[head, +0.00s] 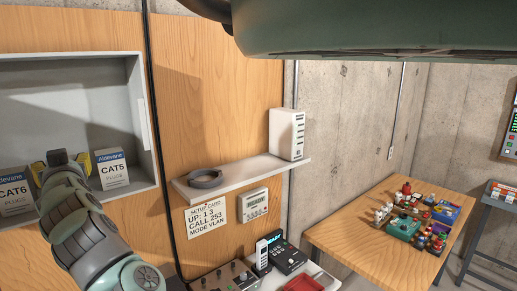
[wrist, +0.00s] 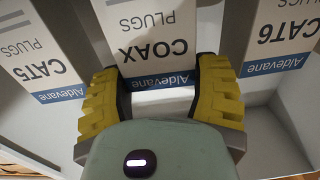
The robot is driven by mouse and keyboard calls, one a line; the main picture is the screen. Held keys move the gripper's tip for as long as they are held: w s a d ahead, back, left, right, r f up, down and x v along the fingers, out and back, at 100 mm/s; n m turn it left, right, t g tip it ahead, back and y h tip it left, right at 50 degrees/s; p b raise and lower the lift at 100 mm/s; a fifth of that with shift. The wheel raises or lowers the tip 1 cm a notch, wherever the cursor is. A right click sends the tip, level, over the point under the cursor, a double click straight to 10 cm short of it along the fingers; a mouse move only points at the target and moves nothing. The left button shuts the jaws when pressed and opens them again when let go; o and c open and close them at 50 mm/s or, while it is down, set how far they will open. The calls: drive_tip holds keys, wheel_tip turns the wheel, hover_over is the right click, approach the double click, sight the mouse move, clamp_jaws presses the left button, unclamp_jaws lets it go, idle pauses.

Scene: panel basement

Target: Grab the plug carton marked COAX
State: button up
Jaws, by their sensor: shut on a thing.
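The COAX plug carton (wrist: 152,40), white with a blue Aldevane band, stands between my yellow fingers in the wrist view, its lettering upside down there. My gripper (wrist: 162,95) is shut on it, one finger at each side. In the head view my gripper (head: 68,162) is inside the grey wall cabinet, and my own wrist hides the COAX carton. The CAT5 carton (head: 112,168) stands to the right of my gripper in the head view, and the CAT6 carton (head: 14,192) to its left. Both also show in the wrist view, CAT5 (wrist: 35,50) at left and CAT6 (wrist: 280,40) at right.
The cabinet's right wall (head: 146,125) is close beside the CAT5 carton. A white shelf (head: 240,178) right of the cabinet holds a dark ring and a white box. Below it are a setup card (head: 206,217) and several devices. A wooden table (head: 345,223) with small items stands at right.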

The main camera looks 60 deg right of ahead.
drive_tip(key=shift+r, duration=0.15)
drive_tip(key=r+b, duration=0.1)
drive_tip(key=b, duration=0.1)
drive_tip(key=shift+d+r+b, duration=0.1)
drive_tip(key=shift+r+b, duration=0.3)
drive_tip(key=r+b+v, duration=0.2)
drive_tip(key=b+v, duration=1.4)
drive_tip(key=b, duration=0.2)
drive_tip(key=shift+r+b, duration=0.3)
drive_tip(key=shift+b, duration=0.1)
